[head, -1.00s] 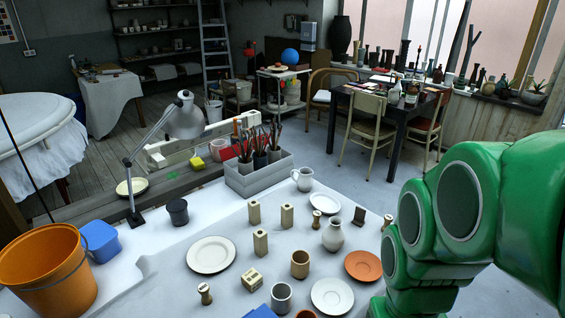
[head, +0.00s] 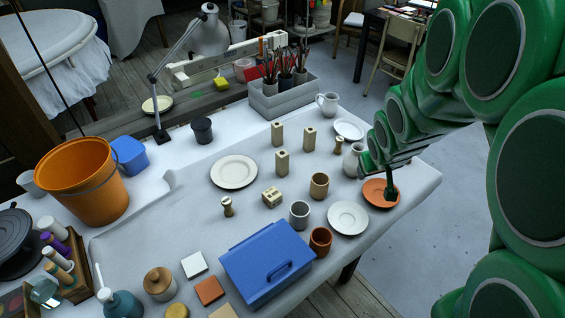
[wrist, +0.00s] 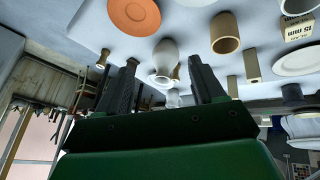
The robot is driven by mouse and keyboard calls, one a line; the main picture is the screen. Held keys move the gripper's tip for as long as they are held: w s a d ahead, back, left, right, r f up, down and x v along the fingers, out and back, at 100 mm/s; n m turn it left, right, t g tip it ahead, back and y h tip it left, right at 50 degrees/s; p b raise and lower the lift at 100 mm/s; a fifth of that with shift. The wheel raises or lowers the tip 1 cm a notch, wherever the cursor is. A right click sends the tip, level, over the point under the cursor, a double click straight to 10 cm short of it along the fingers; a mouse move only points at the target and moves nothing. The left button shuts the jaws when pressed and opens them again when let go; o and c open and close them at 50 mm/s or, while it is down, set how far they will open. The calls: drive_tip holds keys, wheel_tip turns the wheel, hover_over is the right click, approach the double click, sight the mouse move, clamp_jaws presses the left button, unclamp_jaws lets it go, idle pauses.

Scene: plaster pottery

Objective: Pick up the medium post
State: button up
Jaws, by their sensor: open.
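Three pale upright posts with holes in their tops stand on the table: one at the back left (head: 277,134), one to its right (head: 310,138) and one nearer (head: 282,163). I cannot tell which is medium. Small waisted pieces stand at the front left (head: 227,206) and near the white saucer (head: 338,146). My gripper (head: 391,190) is over the orange saucer, right of the posts and apart from them. In the wrist view its two dark fingers (wrist: 162,60) are spread and empty, with the pale vase beyond. A pale post (wrist: 252,66) shows to their right.
A grey vase (head: 354,160) stands left of my gripper, near the orange saucer (head: 377,197). Cups, white plates (head: 234,172), a marked block (head: 271,197) and a blue box (head: 266,262) surround the posts. A grey brush caddy (head: 285,97) stands behind.

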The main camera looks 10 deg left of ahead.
drive_tip(key=w+a+f+n+t+y, duration=0.2)
drive_tip(key=w+a+f, duration=0.25)
drive_tip(key=w, duration=0.35)
drive_tip(key=n+t+y, duration=0.1)
drive_tip(key=n+y, duration=0.2)
drive_tip(key=y, duration=0.5)
approach(285, 160)
drive_tip(key=x, duration=0.5)
drive_tip(key=shift+w+f, duration=0.1)
drive_tip(key=shift+w, duration=0.1)
drive_tip(key=shift+a+f+n+y, duration=0.1)
drive_tip(key=shift+a+n+y, duration=0.2)
drive_tip(key=shift+a, duration=0.25)
drive_tip(key=shift+x, duration=1.2)
drive_tip(key=shift+w+a+f, duration=0.4)
drive_tip(key=shift+w+a, duration=0.05)
drive_tip(key=shift+w, duration=0.3)
drive_tip(key=shift+x, duration=1.75)
drive_tip(key=shift+w+d, duration=0.1)
drive_tip(key=shift+d, duration=0.1)
